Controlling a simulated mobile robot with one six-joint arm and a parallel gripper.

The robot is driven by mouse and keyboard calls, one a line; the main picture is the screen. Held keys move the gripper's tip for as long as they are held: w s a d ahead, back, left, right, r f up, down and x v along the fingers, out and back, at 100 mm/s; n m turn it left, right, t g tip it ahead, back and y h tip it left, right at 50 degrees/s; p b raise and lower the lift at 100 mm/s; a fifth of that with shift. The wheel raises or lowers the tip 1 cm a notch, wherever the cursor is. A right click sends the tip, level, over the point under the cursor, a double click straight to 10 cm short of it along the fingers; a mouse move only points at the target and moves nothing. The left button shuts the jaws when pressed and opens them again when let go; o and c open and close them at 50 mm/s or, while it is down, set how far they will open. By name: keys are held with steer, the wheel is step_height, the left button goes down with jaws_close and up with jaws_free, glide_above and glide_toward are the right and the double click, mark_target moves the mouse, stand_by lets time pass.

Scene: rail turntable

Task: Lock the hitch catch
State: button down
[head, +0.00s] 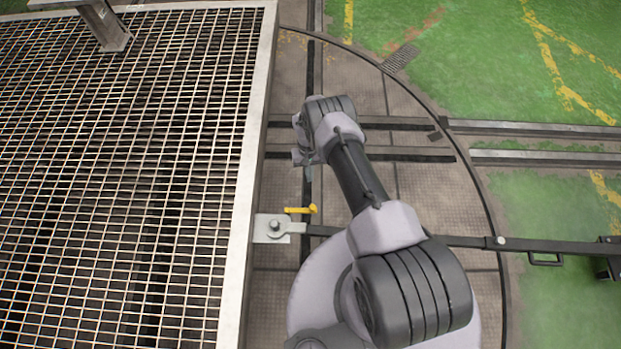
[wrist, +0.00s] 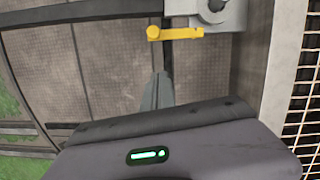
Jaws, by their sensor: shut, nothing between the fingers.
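The hitch catch is a yellow lever (head: 300,210) beside a grey hitch plate (head: 270,236) with a round pin, at the edge of the grated deck. In the wrist view the yellow lever (wrist: 176,33) lies roughly level across the top, its rounded knob end at the left, with the hitch plate (wrist: 222,14) above and to its right. My gripper (wrist: 160,78) is shut and empty, apart from the lever and just below it in that view. In the head view my arm hides most of the gripper.
The grated deck (head: 247,150) fills the left side; its pale edge (wrist: 266,90) shows at the right in the wrist view. A dark drawbar (head: 420,240) runs right from the hitch. Rails (head: 540,130) cross the round turntable floor and green ground. Open floor lies around the gripper.

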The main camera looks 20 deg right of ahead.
mark_target(301, 209)
steer(key=s+f+b, duration=0.2)
steer(key=s+f, duration=0.3)
steer(key=f, duration=0.2)
steer(key=shift+s+a+f, duration=0.2)
steer(key=shift+s+a, duration=0.05)
steer(key=shift+a, duration=0.2)
steer(key=shift+s, duration=0.1)
